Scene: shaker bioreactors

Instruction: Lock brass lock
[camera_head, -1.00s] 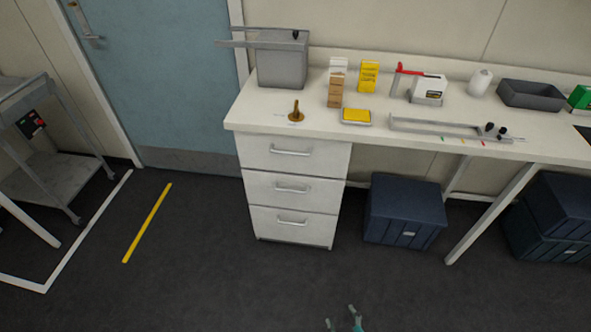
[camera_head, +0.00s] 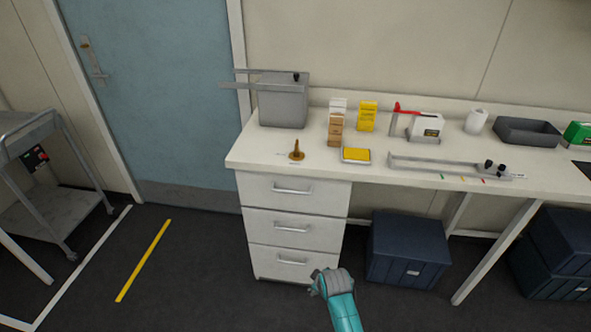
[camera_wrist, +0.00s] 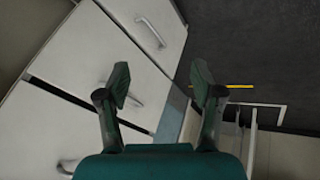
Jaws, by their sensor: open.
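A small brass-coloured fitting (camera_head: 86,44) sits on the blue door (camera_head: 155,90), above its metal lever handle (camera_head: 99,75). It looks like the brass lock, but is too small to tell how it is turned. My gripper (camera_head: 318,284) is in front of the lower drawers in the head view, far right of and below the door fitting. In the wrist view my gripper (camera_wrist: 161,82) is open and empty, its fingers apart, with white drawer fronts (camera_wrist: 60,55) beyond. The fitting cannot be made out in the wrist view.
A white bench (camera_head: 260,160) with drawers stands right of the door, carrying a brass post (camera_head: 296,152), grey bin (camera_head: 284,102) and boxes. Blue crates (camera_head: 408,250) stand beneath. A metal cart (camera_head: 60,195) is at left. Floor with a yellow strip (camera_head: 143,260) is clear.

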